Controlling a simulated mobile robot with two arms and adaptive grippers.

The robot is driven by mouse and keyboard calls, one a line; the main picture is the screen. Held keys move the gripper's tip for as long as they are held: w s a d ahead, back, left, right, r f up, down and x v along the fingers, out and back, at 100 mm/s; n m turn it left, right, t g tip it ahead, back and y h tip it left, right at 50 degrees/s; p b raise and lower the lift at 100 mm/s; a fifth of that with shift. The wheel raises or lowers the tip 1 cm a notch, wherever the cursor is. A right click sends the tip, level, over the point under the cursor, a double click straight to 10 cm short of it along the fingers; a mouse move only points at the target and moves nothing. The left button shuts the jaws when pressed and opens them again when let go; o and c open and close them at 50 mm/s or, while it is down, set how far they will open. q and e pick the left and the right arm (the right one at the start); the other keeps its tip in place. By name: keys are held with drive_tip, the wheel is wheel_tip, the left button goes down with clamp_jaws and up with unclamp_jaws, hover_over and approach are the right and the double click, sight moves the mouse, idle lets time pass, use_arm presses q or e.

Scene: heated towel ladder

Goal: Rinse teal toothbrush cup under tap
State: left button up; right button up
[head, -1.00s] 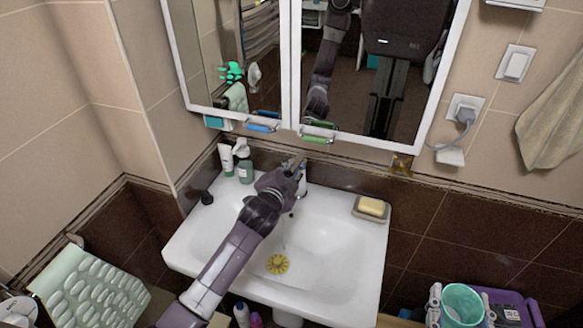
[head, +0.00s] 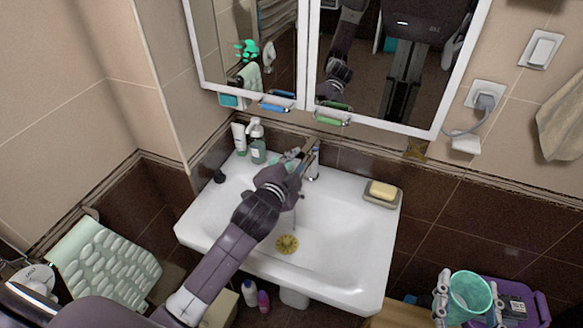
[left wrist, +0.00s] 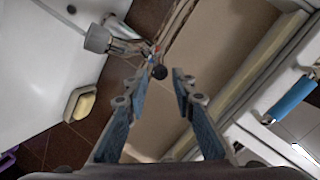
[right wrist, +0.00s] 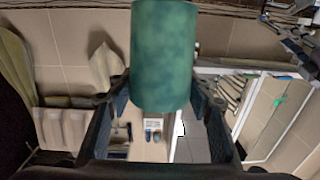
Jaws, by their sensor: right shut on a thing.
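The teal toothbrush cup (head: 470,293) is at the lower right of the head view, right of the basin and away from the tap. My right gripper (head: 467,300) is shut on it, one finger on each side; the cup (right wrist: 165,55) also fills the upper middle of the right wrist view. The chrome tap (head: 313,165) stands at the back of the white washbasin (head: 340,250). A thin stream of water seems to fall from it. My left gripper (left wrist: 166,75) is beside the tap, its fingers apart with nothing clearly between them. The tap also shows in the left wrist view (left wrist: 97,38).
A yellow soap on a dish (head: 382,194) sits at the basin's right corner. A pump bottle (head: 257,145) and tube (head: 239,138) stand at the back left. A yellow drain piece (head: 287,244) lies in the bowl. A purple item (head: 525,300) is near the cup.

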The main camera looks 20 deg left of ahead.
use_arm(q)
drive_tip(key=shift+v, duration=2.15)
